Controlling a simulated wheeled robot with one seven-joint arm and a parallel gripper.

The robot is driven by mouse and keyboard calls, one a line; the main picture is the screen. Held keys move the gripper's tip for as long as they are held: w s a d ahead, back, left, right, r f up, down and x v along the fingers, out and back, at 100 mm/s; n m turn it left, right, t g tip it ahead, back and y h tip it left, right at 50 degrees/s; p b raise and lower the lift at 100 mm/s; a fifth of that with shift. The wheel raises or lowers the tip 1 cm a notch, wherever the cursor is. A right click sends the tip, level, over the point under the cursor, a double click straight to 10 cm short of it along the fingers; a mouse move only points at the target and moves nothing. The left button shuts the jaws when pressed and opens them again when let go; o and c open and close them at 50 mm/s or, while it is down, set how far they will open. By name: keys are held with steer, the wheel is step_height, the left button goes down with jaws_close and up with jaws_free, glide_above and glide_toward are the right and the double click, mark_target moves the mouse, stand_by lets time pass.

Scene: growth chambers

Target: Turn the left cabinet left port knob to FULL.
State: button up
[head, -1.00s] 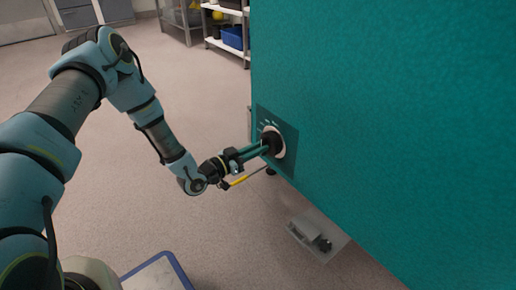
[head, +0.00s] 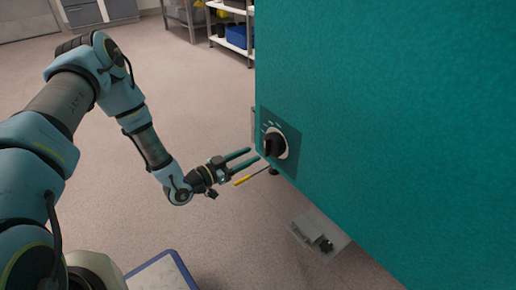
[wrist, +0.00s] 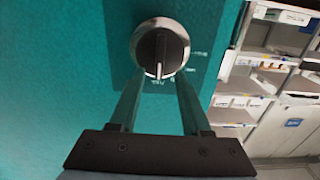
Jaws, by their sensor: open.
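The port knob (head: 275,143) is a black grip on a pale round dial, set in a darker panel on the side of the teal cabinet (head: 400,110). It also shows in the wrist view (wrist: 160,50), where a pale pointer line on the grip points down toward my gripper. Small printed labels lie around the dial but are too small to read surely. My gripper (head: 250,158) is open and empty, just left of the knob and apart from it. In the wrist view its two fingers (wrist: 158,105) reach toward the dial's lower edge, one on each side.
A yellow-handled tool (head: 246,180) shows just below my gripper. A grey box (head: 308,238) sits low beside the cabinet. White shelves (head: 238,40) with bins stand at the back.

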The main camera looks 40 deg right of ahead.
steer(key=shift+w+a+p, duration=0.15)
steer(key=shift+a+p, duration=0.35)
steer(key=shift+a, duration=2.2)
